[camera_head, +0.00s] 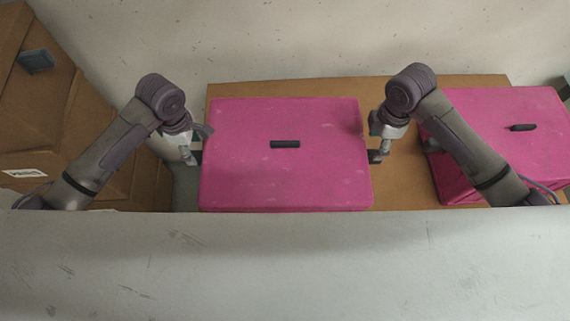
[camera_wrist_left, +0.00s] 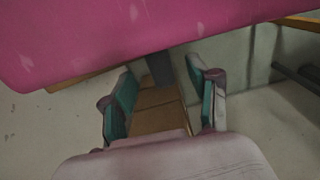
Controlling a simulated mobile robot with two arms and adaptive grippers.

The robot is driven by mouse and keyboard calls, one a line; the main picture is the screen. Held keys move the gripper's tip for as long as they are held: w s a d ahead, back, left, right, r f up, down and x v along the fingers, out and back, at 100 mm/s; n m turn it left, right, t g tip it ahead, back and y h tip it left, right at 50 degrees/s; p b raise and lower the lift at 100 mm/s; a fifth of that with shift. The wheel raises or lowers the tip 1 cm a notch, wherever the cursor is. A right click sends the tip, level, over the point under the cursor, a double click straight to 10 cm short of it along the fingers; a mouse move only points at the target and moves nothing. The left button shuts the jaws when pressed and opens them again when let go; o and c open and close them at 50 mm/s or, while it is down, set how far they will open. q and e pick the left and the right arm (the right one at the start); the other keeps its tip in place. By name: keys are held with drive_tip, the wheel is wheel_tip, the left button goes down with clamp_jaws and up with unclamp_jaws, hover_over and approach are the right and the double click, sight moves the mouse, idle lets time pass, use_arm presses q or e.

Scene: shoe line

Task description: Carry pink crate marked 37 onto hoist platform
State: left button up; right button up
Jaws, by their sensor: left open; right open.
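A pink crate (camera_head: 285,170) with a dark handle on its lid sits in the middle of the head view, on a brown surface. A second pink crate (camera_head: 490,110) with a dark handle sits at the right. No number can be read on either. My left gripper (camera_head: 201,145) is open at the left side of the middle crate. In the left wrist view the open fingers of my left gripper (camera_wrist_left: 165,100) are just below the edge of a pink crate (camera_wrist_left: 130,30), with nothing between them. My right gripper (camera_head: 377,150) is at the right side of the middle crate, open. The hoist platform cannot be identified.
The brown surface (camera_head: 400,185) shows between the two crates. Brown cardboard boxes (camera_head: 35,110) stand at the left, one with a white label. A pale wall (camera_head: 290,40) runs behind. A light grey surface fills the bottom of the head view.

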sight(199, 158)
use_arm(q)
wheel_tip(199, 158, down, 7)
drive_tip(key=shift+r, duration=0.1)
use_arm(e)
wheel_tip(199, 158, down, 7)
drive_tip(key=shift+r, duration=0.1)
use_arm(q)
drive_tip(key=shift+c, duration=0.3)
use_arm(e)
drive_tip(key=shift+c, duration=0.3)
use_arm(q)
clamp_jaws()
use_arm(e)
clamp_jaws()
drive_tip(key=shift+w, duration=0.1)
